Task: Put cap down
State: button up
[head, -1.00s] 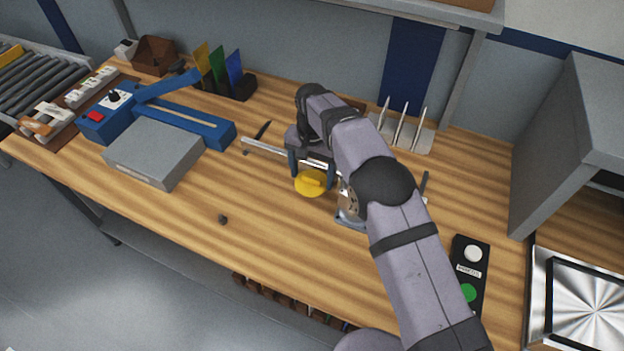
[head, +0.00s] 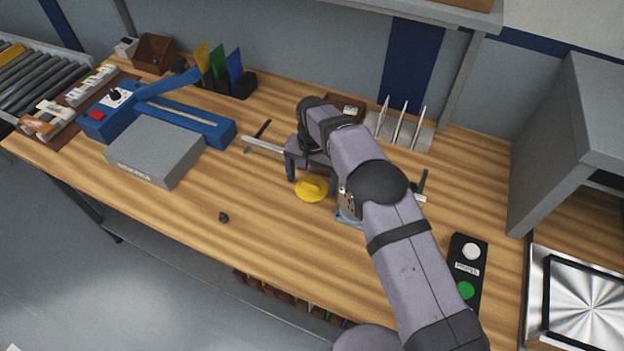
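The yellow cap (head: 311,189) is round with a raised ridge across its top. It sits right at the fingertips of my gripper (head: 310,178), over the middle of the bench. The other finger is mostly hidden behind my arm. The fingers stand about a cap's width apart and appear to hold the cap. I cannot tell whether its underside touches the bench. A metal housing (head: 347,205) is just right of the cap, partly covered by my arm.
A blue device (head: 185,115) and a grey box (head: 153,152) stand at left. A rack with upright plates (head: 402,128) is behind my arm. A button panel (head: 467,268) lies at right. The bench front left of the cap is mostly clear.

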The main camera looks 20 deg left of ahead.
aim_at(313, 182)
jog(key=shift+r, duration=0.15)
notch_tip(313, 182, up, 12)
jog(key=b, duration=0.3)
dwell(0.4)
